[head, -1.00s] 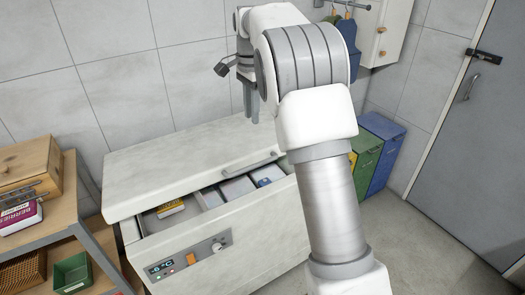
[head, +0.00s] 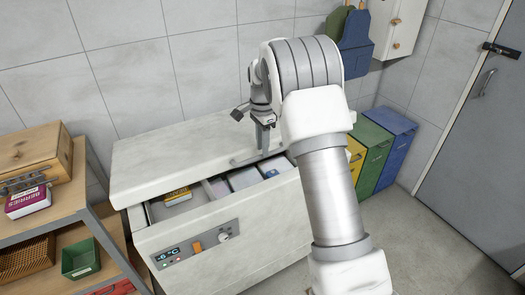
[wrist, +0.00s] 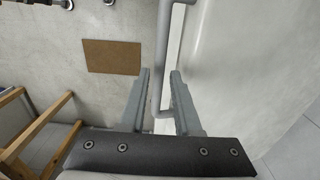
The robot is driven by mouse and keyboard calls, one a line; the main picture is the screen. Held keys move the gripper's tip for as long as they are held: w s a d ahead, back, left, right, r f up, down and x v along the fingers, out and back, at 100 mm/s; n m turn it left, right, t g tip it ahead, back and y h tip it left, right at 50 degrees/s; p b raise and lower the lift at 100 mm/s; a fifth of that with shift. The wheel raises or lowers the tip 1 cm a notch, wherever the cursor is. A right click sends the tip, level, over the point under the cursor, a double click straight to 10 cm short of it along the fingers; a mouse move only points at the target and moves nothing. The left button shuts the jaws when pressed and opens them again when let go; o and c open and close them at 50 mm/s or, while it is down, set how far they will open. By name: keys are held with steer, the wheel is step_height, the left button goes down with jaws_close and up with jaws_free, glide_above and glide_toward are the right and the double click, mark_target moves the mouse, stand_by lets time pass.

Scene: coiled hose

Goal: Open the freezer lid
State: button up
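The white chest freezer (head: 225,255) stands against the tiled wall, with a display and knob on its front. Its pale lid (head: 165,160) covers most of the top. A gap along the front shows boxes inside. The lid's grey bar handle (head: 243,160) is near its front edge; part is hidden by my gripper. My gripper (head: 264,147) points down at the handle. In the wrist view the open fingers (wrist: 159,95) stand either side of the handle bar (wrist: 162,50), with small gaps visible beside it.
A wooden shelf unit (head: 72,207) with a wooden box (head: 38,152), a berries pack (head: 28,201) and a green bin (head: 80,260) stands close on the left. Green (head: 371,155) and blue (head: 392,160) bins stand right of the freezer. Floor at right is clear.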

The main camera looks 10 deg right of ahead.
steer(key=shift+f, duration=1)
jaws_close()
stand_by(0.8)
